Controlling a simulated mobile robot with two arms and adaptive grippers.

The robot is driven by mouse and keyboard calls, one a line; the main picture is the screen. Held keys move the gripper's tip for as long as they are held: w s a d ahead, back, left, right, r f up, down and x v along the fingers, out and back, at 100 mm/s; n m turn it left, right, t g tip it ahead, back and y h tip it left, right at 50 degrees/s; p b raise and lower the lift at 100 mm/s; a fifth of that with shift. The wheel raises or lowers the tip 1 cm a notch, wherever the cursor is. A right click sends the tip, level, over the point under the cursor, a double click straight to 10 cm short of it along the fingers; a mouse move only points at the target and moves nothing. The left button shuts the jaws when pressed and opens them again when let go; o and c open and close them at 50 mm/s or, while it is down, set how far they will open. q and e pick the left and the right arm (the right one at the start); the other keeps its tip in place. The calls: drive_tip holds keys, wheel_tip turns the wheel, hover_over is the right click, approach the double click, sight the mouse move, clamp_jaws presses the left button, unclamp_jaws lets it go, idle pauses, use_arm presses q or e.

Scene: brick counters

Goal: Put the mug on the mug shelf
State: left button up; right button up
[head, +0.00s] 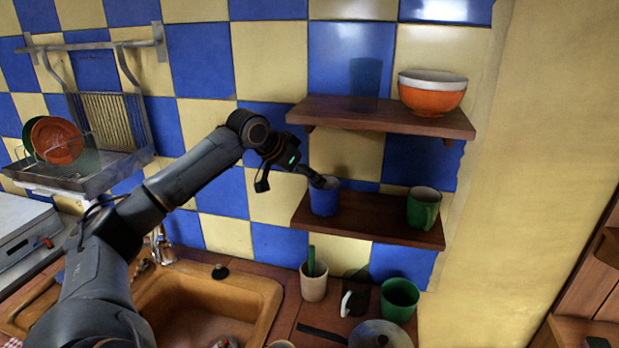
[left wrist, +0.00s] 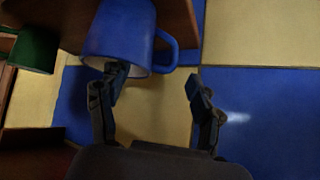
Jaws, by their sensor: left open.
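The blue mug (head: 325,200) stands on the left part of the lower wooden shelf (head: 375,222). In the left wrist view the mug (left wrist: 120,30) appears upside down, with its handle (left wrist: 172,48) to the right. My left gripper (head: 318,181) is at the mug's rim in the head view. In the left wrist view my left gripper (left wrist: 155,85) is open. One finger overlaps the mug's rim; I cannot tell whether it is inside or in front. The other finger is clear of the mug. My right gripper is not in view.
A green mug (head: 424,208) stands at the lower shelf's right. The upper shelf (head: 375,114) holds an orange bowl (head: 432,93) and a bluish glass (head: 365,78). Below are a utensil pot (head: 314,284), a green cup (head: 399,300) and the sink (head: 200,300).

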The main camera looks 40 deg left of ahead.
use_arm(q)
drive_tip(key=b+v, duration=0.3)
drive_tip(key=v, duration=0.8)
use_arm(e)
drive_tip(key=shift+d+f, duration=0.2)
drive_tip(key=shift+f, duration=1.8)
use_arm(q)
drive_tip(key=shift+f, duration=0.1)
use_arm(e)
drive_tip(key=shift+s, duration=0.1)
